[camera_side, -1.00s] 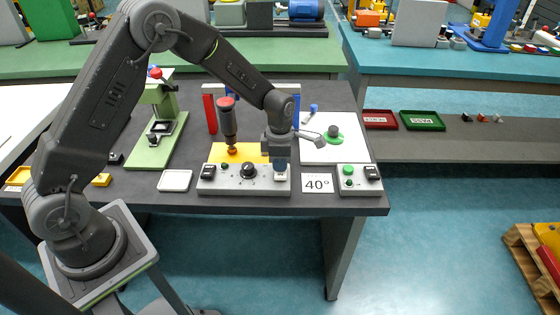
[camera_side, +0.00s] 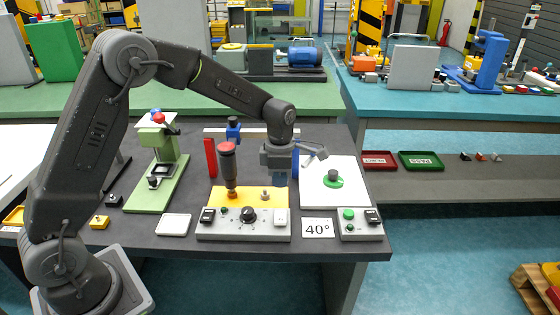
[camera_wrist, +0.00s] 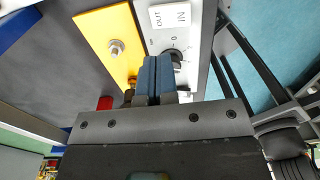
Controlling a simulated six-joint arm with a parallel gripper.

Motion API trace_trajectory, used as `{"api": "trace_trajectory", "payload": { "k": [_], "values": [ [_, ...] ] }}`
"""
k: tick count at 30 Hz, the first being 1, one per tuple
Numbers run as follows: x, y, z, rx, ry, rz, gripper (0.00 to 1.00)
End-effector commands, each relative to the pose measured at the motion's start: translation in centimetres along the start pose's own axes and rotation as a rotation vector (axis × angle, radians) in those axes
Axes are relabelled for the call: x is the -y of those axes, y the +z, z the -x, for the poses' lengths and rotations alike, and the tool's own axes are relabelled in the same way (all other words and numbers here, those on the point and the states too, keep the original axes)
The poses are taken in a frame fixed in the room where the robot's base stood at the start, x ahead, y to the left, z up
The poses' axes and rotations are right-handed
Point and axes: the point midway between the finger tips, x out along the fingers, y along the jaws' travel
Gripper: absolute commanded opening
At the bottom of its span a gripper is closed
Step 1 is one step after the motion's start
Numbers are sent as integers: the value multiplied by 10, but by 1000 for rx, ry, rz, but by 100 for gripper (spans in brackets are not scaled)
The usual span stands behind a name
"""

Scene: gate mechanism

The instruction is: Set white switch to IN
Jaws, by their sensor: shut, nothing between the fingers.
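The white switch (camera_side: 281,217) is a rocker at the right end of the grey control panel (camera_side: 228,233). In the wrist view the white switch (camera_wrist: 170,16) carries the words OUT and IN; I cannot tell which side is pressed down. My gripper (camera_side: 279,182) is above and behind the switch, apart from it. In the wrist view my gripper (camera_wrist: 158,62) shows two blue fingers shut together with nothing between them. They partly cover the black knob (camera_wrist: 177,58) on the panel.
A black switch (camera_side: 208,216) is at the panel's left end. A red-topped dark cylinder (camera_side: 228,168) stands on the yellow plate (camera_side: 246,193) behind the panel, left of my gripper. A 40° card (camera_side: 318,228) and a green-button box (camera_side: 360,226) lie to the right.

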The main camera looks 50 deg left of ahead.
Motion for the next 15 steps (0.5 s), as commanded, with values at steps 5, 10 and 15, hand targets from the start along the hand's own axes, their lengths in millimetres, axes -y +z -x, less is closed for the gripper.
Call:
{"api": "trace_trajectory", "payload": {
  "k": [5,10,15],
  "values": [
    [-6,0,34,2,3,0,0],
    [-8,0,49,-1,0,-1,0],
    [-9,0,53,-1,0,-1,0]
  ]
}}
